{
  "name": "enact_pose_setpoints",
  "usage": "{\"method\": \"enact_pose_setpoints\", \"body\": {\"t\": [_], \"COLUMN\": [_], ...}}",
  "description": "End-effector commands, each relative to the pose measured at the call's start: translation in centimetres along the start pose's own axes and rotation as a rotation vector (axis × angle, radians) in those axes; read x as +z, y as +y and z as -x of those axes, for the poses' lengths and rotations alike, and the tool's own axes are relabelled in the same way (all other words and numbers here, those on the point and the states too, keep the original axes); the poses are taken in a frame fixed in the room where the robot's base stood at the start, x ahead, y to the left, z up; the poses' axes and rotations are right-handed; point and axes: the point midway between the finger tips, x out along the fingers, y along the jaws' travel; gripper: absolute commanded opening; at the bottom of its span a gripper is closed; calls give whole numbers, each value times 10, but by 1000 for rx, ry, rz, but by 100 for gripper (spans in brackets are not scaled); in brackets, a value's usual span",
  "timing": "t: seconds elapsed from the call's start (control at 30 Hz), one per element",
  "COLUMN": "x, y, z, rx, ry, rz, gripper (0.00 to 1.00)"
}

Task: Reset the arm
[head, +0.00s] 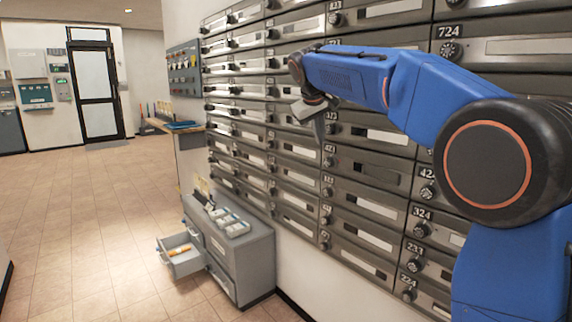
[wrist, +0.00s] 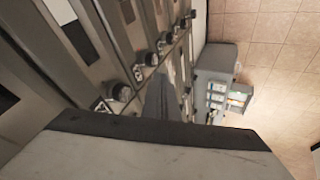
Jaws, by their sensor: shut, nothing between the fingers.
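My blue arm reaches in from the right of the head view, along the wall of mailboxes (head: 372,207). My gripper (head: 321,132) hangs at the arm's end, pointing down, in front of the mailbox doors. Its grey fingers look closed together and hold nothing. In the wrist view my gripper (wrist: 165,95) shows as a dark grey finger shape above the pale gripper body. Mailbox doors with round black knobs (wrist: 122,92) lie close on its left in that view. I cannot tell the exact gap between the gripper and the doors.
A grey cabinet (head: 245,262) stands on the floor against the wall, its upper drawer (head: 182,262) pulled open with an orange item inside. A wooden shelf (head: 172,126) juts from the wall beyond. The tiled floor (head: 75,215) at left is clear up to the door (head: 97,92).

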Motion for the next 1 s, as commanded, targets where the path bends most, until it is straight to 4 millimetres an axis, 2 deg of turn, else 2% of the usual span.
{"method": "enact_pose_setpoints", "body": {"t": [0.03,0.17,0.47,0.77,1.0], "x": [18,66,184,308,407], "y": [6,12,12,-8,-38], "z": [6,14,27,29,22], "rx": [-6,-33,-94,-152,-194], "ry": [-4,-16,-44,-69,-87], "rz": [-10,-35,-102,-181,-251], "gripper": [0,0,0,0,0]}}
